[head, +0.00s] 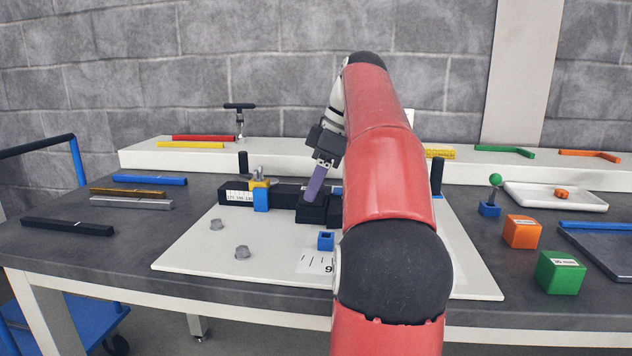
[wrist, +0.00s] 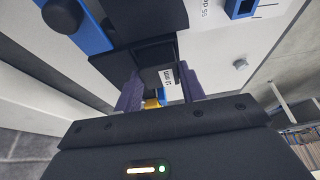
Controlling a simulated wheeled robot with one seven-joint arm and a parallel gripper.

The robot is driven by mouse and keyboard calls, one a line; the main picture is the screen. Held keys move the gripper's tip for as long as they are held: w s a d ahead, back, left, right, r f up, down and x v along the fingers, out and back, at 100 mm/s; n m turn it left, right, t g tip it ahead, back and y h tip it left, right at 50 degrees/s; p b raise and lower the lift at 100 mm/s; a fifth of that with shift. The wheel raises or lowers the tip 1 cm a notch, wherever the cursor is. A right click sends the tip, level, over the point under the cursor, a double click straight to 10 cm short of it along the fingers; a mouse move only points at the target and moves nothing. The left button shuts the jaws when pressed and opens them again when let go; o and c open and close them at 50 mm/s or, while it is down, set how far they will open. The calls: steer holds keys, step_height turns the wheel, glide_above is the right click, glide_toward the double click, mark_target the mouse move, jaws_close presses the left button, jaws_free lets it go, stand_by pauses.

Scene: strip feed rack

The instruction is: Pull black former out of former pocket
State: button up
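My gripper (head: 309,199) points down with its purple fingers at the black block in the middle of the white board. The former pocket appears to be this black block (head: 311,214), standing against the front of the long black rail. It also shows in the wrist view (wrist: 155,52), just beyond the fingertips. The black former cannot be told apart from the black pocket around it. Whether the fingertips touch anything is unclear.
The black rail (head: 234,193) carries a white label and a blue-and-yellow clamp (head: 261,195). A small blue block (head: 326,241) and two grey knobs (head: 241,252) are on the white board (head: 190,262). Black posts (head: 437,177) rise behind. My arm hides the board's middle right.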

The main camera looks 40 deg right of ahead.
mark_target(306, 186)
steer(key=c, duration=0.4)
steer(key=shift+r+p, duration=0.95)
steer(key=shift+p, duration=0.05)
steer(key=shift+r, duration=0.65)
steer(key=shift+r, duration=0.1)
steer(key=shift+r, duration=1.45)
